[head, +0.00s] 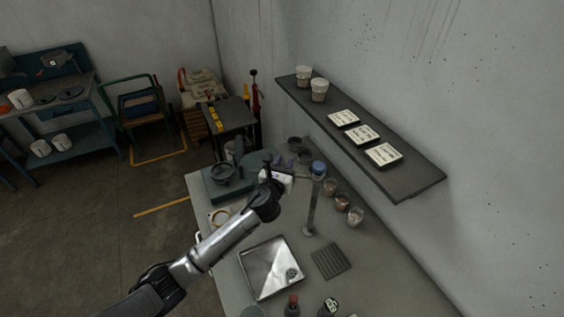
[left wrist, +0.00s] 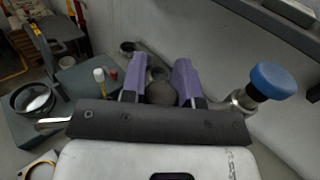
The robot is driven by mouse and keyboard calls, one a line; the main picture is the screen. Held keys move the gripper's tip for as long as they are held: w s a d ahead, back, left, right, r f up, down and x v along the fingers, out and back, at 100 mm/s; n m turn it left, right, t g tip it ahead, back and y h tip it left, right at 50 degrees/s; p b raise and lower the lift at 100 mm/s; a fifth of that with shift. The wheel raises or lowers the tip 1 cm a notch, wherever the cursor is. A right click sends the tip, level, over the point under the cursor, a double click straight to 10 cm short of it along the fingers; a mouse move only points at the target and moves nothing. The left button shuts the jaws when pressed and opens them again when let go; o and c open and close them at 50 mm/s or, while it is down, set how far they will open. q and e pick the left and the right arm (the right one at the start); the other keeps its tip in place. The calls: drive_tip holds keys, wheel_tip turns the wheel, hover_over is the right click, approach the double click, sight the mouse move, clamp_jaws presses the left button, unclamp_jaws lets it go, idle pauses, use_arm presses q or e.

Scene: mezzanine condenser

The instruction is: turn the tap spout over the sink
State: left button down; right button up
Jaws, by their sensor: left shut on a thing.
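The tap (head: 312,205) is a tall metal column with a blue cap (head: 318,167), standing behind the sink (head: 258,282). The sink is a square steel basin with a drain near its right corner. My left gripper (head: 287,162) is left of the tap's top, beyond the sink. In the left wrist view its purple fingers (left wrist: 158,78) are on either side of a dark rounded piece, and it is shut on the tap spout. The blue cap (left wrist: 273,80) shows right of the fingers. Most of the spout is hidden behind the gripper. My right gripper is not in view.
Small jars (head: 342,202) stand right of the tap, a ridged mat (head: 333,262) right of the sink. Bottles (head: 292,303) stand at the near edge. A wall shelf (head: 415,183) overhangs the right side.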

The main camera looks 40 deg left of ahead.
use_arm(q)
drive_tip(key=s+d+n+g+y+p, duration=0.3)
drive_tip(key=s+d+n+g+y, duration=0.3)
drive_tip(key=n+g+y, duration=0.4)
drive_tip(key=shift+s+d+n+g+y+p, duration=0.4)
drive_tip(key=shift+d+g+y, duration=0.15)
drive_tip(key=shift+g+y, duration=0.25)
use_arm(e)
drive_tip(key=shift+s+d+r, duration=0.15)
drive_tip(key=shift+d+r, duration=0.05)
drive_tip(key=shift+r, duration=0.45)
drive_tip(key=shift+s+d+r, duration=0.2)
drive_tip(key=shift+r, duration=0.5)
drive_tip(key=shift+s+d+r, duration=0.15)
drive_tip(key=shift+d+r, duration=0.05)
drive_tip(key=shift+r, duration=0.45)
use_arm(q)
drive_tip(key=c, duration=0.8)
unclamp_jaws()
drive_tip(key=shift+c, duration=0.2)
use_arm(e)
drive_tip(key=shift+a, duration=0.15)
use_arm(q)
drive_tip(key=b+v, duration=0.3)
drive_tip(key=v, duration=1.1)
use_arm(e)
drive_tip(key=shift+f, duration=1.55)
